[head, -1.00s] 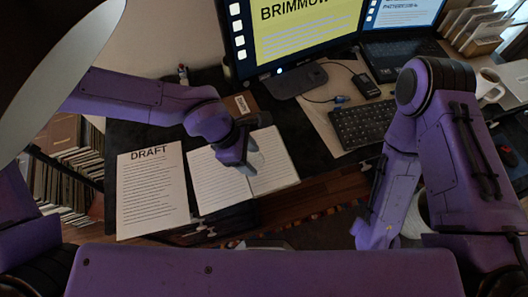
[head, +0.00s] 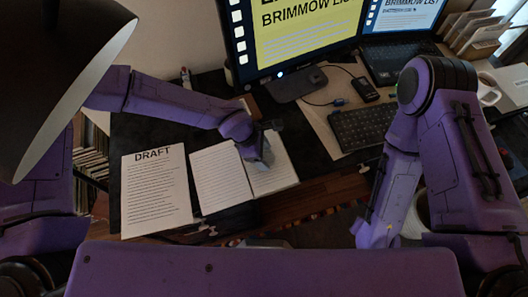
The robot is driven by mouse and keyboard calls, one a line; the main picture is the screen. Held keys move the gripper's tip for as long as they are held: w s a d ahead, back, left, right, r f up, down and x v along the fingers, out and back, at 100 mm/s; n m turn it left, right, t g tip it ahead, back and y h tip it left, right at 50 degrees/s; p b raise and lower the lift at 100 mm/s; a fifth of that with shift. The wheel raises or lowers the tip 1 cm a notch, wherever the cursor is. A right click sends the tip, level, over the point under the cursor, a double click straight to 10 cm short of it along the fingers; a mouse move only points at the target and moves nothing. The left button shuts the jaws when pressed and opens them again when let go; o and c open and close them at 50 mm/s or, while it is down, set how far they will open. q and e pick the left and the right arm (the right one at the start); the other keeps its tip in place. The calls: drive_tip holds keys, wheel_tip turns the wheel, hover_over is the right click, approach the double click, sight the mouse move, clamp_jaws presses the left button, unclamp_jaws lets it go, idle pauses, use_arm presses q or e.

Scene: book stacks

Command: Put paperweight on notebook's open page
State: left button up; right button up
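The open notebook (head: 222,178) lies on the dark desk near its front edge, with lined white pages. My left gripper (head: 264,157) is over the notebook's right page, near the middle fold, pointing down. A small pale grey shape shows at its fingertips; I cannot tell whether it is the fingers or the paperweight. I cannot tell whether the gripper touches the page, or whether it is open or shut. I make out no paperweight elsewhere. My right arm hangs at the right, and its gripper is not visible.
A DRAFT sheet (head: 156,191) lies left of the notebook. A keyboard (head: 366,128), a monitor (head: 308,32) and a laptop (head: 400,50) stand to the right and behind. A large dark lamp shade (head: 60,60) blocks the upper left. A black box (head: 365,88) lies behind the keyboard.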

use_arm(q)
drive_tip(key=shift+o, duration=0.9)
drive_tip(key=shift+r, duration=0.1)
drive_tip(key=b+v, duration=0.1)
drive_tip(key=v, duration=1.1)
